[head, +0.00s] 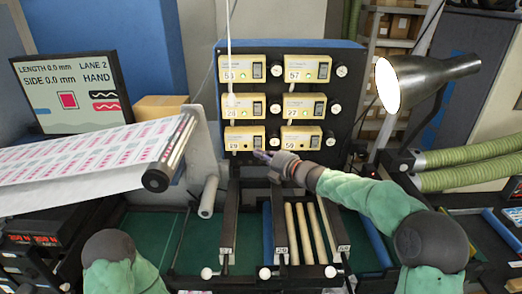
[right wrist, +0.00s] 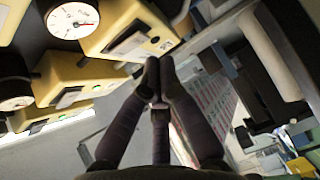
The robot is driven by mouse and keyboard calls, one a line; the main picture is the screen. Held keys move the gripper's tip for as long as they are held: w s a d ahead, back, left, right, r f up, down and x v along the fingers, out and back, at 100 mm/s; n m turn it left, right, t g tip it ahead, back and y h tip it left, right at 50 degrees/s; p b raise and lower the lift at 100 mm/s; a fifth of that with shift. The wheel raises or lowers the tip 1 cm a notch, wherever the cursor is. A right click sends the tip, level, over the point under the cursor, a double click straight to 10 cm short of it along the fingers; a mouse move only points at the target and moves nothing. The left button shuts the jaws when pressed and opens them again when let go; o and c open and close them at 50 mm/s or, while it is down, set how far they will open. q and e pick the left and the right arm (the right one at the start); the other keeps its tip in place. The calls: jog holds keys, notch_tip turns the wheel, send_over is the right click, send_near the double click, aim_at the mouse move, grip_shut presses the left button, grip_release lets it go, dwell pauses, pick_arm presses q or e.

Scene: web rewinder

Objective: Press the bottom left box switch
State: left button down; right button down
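The bottom left box (head: 240,139) is a small yellow box marked 29, low on the left of the black panel. Its dark rocker switch (head: 258,142) is on the right of its face. My right gripper (head: 262,155) comes in from the right, its tips just below that switch; I cannot tell if they touch it. In the right wrist view its two dark fingers (right wrist: 158,75) meet at the tips, with nothing seen between them. A yellow box (right wrist: 125,28) is above the tips there; I cannot tell which one. My left gripper is out of view.
The panel (head: 345,90) holds several similar yellow boxes with round gauges. A printed web on a roller (head: 155,180) is at the left, a screen (head: 70,92) behind it. A metal lamp (head: 430,78) stands at the right. Bars and rolls lie below the gripper.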

jog(key=shift+w, duration=0.7)
jog(key=shift+f, duration=0.1)
